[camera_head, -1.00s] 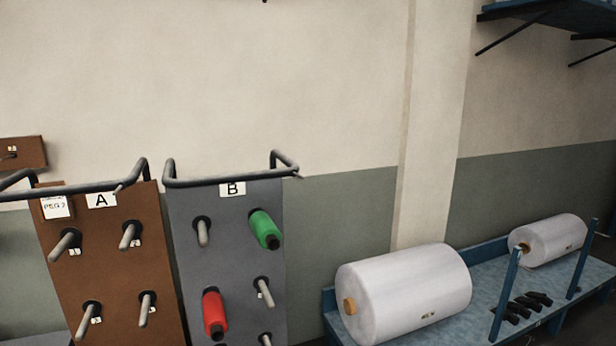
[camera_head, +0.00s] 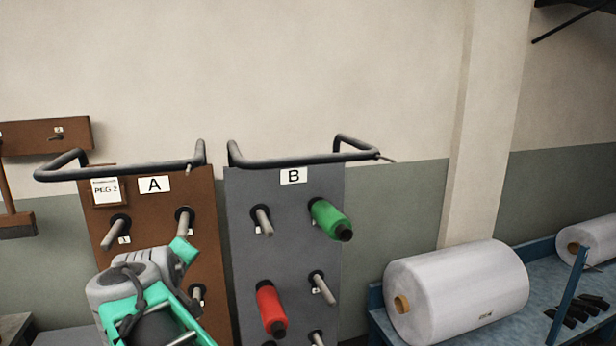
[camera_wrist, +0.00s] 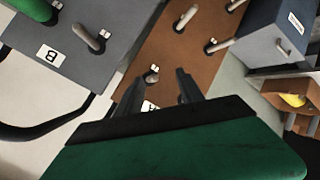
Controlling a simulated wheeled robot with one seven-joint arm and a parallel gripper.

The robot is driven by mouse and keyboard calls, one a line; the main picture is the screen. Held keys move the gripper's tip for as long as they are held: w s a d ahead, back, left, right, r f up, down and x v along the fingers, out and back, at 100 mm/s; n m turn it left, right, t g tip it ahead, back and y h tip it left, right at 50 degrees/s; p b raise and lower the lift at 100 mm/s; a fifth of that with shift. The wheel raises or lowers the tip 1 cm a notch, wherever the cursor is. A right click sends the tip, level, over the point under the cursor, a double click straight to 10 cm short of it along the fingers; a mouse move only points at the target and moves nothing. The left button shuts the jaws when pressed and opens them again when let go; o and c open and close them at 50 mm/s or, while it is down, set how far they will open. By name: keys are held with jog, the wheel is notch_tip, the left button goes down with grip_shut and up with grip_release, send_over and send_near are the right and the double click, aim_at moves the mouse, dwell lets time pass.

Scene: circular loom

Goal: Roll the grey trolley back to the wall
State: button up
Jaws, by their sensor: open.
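The grey trolley (camera_head: 290,225) is an upright grey panel labelled B, with a dark bent handle (camera_head: 300,155) along its top and several pegs. A green spool (camera_head: 330,219) and a red spool (camera_head: 270,309) sit on its pegs. It also shows, inverted, at the upper left of the wrist view (camera_wrist: 65,78). My gripper (camera_wrist: 160,73) is open and empty, with its fingers over the brown panel in the wrist view. In the head view my arm is in front of the brown panel, left of the grey trolley. The trolley's base is out of view.
The brown panel A (camera_head: 165,240) stands close beside the grey trolley on the left. A blue bench (camera_head: 540,290) with a large white roll (camera_head: 455,290) is to the right. The wall (camera_head: 300,80) is behind. A blue-grey box (camera_wrist: 268,35) shows in the wrist view.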

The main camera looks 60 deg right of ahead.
jog(key=s+d+r+g+h+b, duration=0.1)
jog(key=s+d+r+h, duration=0.15)
jog(key=d, duration=0.35)
jog(key=s+d+r+g+h+b, duration=0.1)
jog(key=s+d+r+h, duration=0.15)
jog(key=d, duration=0.35)
jog(key=m+g+h+b, duration=0.1)
jog(key=m+g+h, duration=0.1)
jog(key=g+h, duration=0.4)
send_near(311, 163)
jog(key=d, duration=0.4)
jog(key=shift+d+r, duration=0.35)
jog(key=shift+r, duration=0.05)
jog(key=shift+s+d+r, duration=0.1)
jog(key=shift+s+d, duration=0.1)
jog(key=shift+s, duration=0.05)
jog(key=shift+w+d, duration=0.15)
jog(key=shift+d, duration=0.05)
jog(key=d, duration=0.2)
jog(key=d+p, duration=0.1)
jog(key=d, duration=0.1)
jog(key=d+r, duration=0.1)
jog(key=d, duration=0.2)
jog(key=shift+c, duration=0.6)
